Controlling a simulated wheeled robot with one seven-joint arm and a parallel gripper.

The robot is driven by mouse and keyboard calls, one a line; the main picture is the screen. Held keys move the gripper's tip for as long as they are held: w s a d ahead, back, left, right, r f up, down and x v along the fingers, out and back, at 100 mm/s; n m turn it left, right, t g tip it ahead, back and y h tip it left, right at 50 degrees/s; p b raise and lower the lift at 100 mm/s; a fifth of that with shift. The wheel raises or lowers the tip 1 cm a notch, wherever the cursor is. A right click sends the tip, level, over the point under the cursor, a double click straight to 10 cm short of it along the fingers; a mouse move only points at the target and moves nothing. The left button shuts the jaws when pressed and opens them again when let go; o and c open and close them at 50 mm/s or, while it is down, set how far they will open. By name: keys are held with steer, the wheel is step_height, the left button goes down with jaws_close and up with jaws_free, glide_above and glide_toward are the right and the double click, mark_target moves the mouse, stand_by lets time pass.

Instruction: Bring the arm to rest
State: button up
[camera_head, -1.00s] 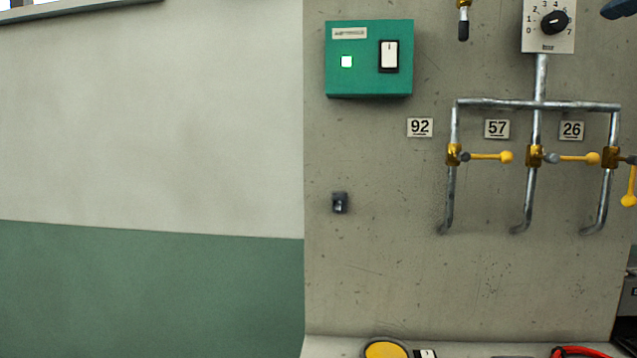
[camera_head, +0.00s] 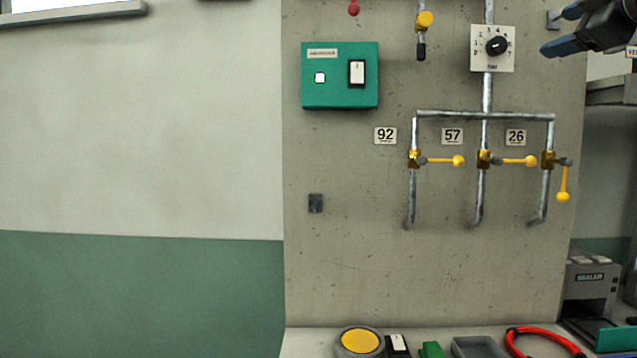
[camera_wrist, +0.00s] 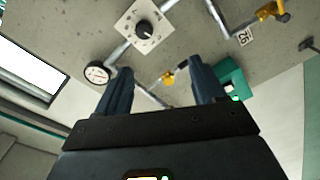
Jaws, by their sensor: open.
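My gripper (camera_head: 577,34) is at the top right of the head view, in front of the panel's right edge, with its dark blue fingers showing. In the wrist view my gripper (camera_wrist: 160,92) has its two fingers spread apart with nothing held between them. Beyond the fingers are the dial plate (camera_wrist: 146,26), a round gauge (camera_wrist: 97,74) and the green switch box (camera_wrist: 232,84).
The grey panel (camera_head: 340,270) carries the green box (camera_head: 340,92), the dial (camera_head: 492,60) and three yellow-handled valves tagged 92, 57 and 26. Below, a ledge holds a yellow button (camera_head: 359,341), a grey tray (camera_head: 479,348) and a red ring (camera_head: 540,335). A grey machine (camera_head: 588,280) stands at right.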

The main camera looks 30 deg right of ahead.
steer(key=w+a+f+m+t+y, duration=0.1)
steer(key=w+f, duration=0.3)
steer(key=f, duration=0.3)
steer(key=w+a+f+m+y, duration=0.1)
steer(key=w+f, duration=0.2)
steer(key=f, duration=0.4)
steer(key=w+a+f+m+y, duration=0.1)
steer(key=a+f+m, duration=0.1)
steer(key=a+f, duration=0.6)
steer(key=a+f+m, duration=0.2)
steer(key=a+f, duration=0.1)
steer(key=f, duration=0.9)
steer(key=w+a+f+m+y, duration=0.1)
steer(key=a+f+m, duration=0.1)
steer(key=a+f, duration=0.6)
steer(key=s+a+f+g+y, duration=0.1)
steer(key=s+a+f, duration=1.1)
steer(key=s+f, duration=0.4)
steer(key=s+a+n+y, duration=0.1)
steer(key=s+a, duration=0.2)
steer(key=s, duration=0.7)
steer(key=s+a+f+g+y, duration=0.1)
steer(key=s+a, duration=0.3)
steer(key=s, duration=0.7)
steer(key=shift+a+n+y, duration=0.15)
steer(key=shift+n+y, duration=0.25)
steer(key=shift+y, duration=0.4)
steer(key=shift+c, duration=0.4)
